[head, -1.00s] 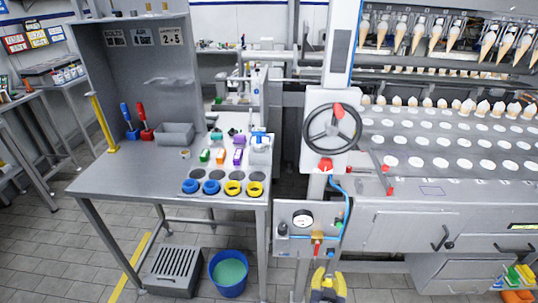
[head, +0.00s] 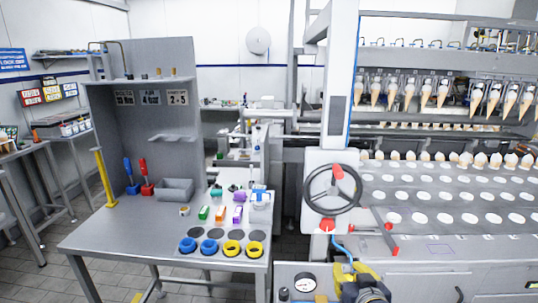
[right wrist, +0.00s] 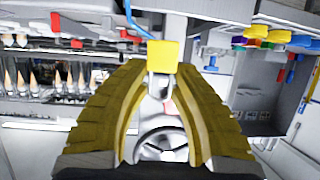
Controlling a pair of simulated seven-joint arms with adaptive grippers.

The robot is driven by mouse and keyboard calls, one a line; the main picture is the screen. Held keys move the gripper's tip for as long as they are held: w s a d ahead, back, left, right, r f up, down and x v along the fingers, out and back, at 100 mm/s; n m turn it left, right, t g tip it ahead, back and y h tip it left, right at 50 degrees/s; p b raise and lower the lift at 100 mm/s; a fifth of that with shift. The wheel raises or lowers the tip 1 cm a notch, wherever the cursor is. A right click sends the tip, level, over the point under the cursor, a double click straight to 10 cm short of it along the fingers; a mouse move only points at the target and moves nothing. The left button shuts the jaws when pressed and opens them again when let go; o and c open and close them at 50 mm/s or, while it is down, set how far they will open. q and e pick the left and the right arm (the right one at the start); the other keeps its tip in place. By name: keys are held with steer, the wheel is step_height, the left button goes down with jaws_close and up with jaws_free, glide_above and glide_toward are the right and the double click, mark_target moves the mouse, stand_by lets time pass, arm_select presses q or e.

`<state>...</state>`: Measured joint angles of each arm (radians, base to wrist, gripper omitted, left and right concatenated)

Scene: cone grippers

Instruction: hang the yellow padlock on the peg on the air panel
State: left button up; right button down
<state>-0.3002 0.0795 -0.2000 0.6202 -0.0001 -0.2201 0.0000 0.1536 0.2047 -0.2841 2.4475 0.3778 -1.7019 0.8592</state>
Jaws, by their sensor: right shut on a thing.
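The yellow padlock (right wrist: 163,55) is at the fingertips of my right gripper (right wrist: 163,72) in the right wrist view, its metal shackle partly showing between the yellow-brown fingers. In the head view my right gripper (head: 352,272) is at the bottom edge, in front of the air panel (head: 328,270) and right of its round gauge (head: 305,282). There I cannot tell the padlock from the yellow fingers. The lower panel is cut off, and I cannot make out the peg. My left gripper is not in view.
A handwheel (head: 332,190) and a red-handled lever (head: 388,238) are above the panel. A blue hose (head: 343,250) runs down near the gripper. The cone machine (head: 440,215) is to the right. A grey workbench (head: 130,245) with coloured items is to the left.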

steer(key=shift+w+r, duration=0.15)
steer(key=shift+r, duration=0.15)
steer(key=s+a+f+m+h, duration=0.1)
steer(key=s+a+f, duration=0.1)
steer(key=f, duration=0.7)
steer(key=s+a+f+m+h, duration=0.1)
steer(key=s+a+f, duration=0.1)
steer(key=f, duration=0.8)
steer(key=s+a+f+m+h, duration=0.1)
steer(key=s+a+f, duration=0.1)
steer(key=f, duration=0.8)
steer(key=shift+s+f+h, duration=0.15)
steer(key=shift+s+h, duration=0.15)
steer(key=shift+s, duration=0.2)
steer(key=shift+a, duration=0.1)
